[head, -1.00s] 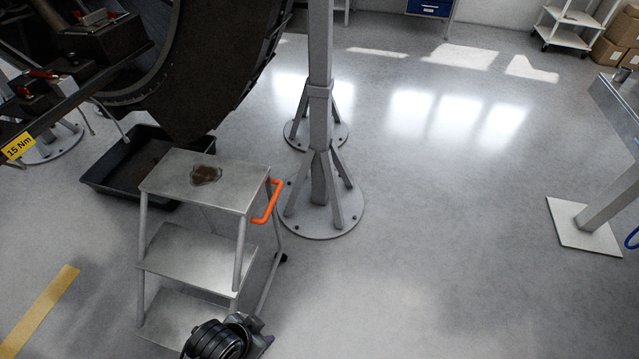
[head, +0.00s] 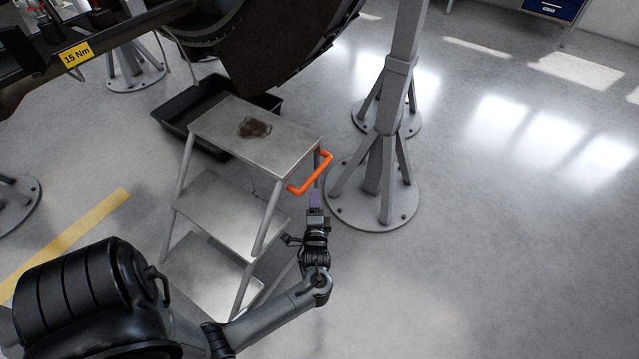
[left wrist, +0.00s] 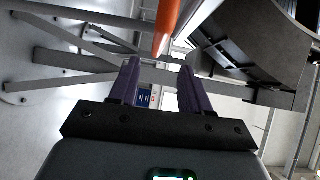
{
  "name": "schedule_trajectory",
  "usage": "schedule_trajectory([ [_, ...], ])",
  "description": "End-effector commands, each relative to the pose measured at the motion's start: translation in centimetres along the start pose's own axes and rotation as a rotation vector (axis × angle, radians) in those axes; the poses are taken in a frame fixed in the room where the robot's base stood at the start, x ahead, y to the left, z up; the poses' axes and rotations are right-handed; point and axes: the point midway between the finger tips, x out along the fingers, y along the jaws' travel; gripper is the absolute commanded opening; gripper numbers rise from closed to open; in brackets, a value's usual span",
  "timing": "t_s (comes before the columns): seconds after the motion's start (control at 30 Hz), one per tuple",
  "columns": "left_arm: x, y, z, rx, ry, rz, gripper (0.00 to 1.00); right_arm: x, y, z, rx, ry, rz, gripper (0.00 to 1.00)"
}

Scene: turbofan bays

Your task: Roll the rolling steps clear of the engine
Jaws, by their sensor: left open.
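The rolling steps (head: 245,150) are grey metal with several treads and a brown stain on the top one. An orange handle (head: 311,174) sticks out from the right side of the top tread. My left gripper (head: 315,194) is just below the handle, apart from it. In the left wrist view its two purple fingers (left wrist: 158,88) are spread with nothing between them, and the orange handle (left wrist: 169,26) runs beyond their tips. The engine (head: 270,45) hangs behind the steps. My right gripper is not in view.
A grey stand with a round base plate (head: 345,208) stands close to the right of the steps. A black tray (head: 170,118) lies behind them under the engine. The floor at the right and front right is clear. Yellow tape (head: 85,235) marks the floor at left.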

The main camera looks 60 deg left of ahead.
Motion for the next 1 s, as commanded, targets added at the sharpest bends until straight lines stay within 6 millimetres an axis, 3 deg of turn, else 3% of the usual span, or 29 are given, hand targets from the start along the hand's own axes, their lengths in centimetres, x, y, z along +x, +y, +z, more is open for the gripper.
schedule_trajectory([
  [0.03, 0.6, 1.8, -0.6, 0.044, -0.049, -0.048, 0.47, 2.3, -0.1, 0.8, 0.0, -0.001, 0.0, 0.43],
  [0.2, 1.3, 2.1, -1.6, 0.131, -0.147, -0.127, 0.47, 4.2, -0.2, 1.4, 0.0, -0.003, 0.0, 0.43],
  [0.47, 2.7, 1.8, -2.0, 0.16, -0.183, -0.153, 0.47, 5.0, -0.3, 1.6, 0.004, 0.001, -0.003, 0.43],
  [1.0, 10.4, 0.6, -0.7, 0.157, -0.18, -0.152, 0.47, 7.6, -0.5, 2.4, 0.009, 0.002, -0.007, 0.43],
])
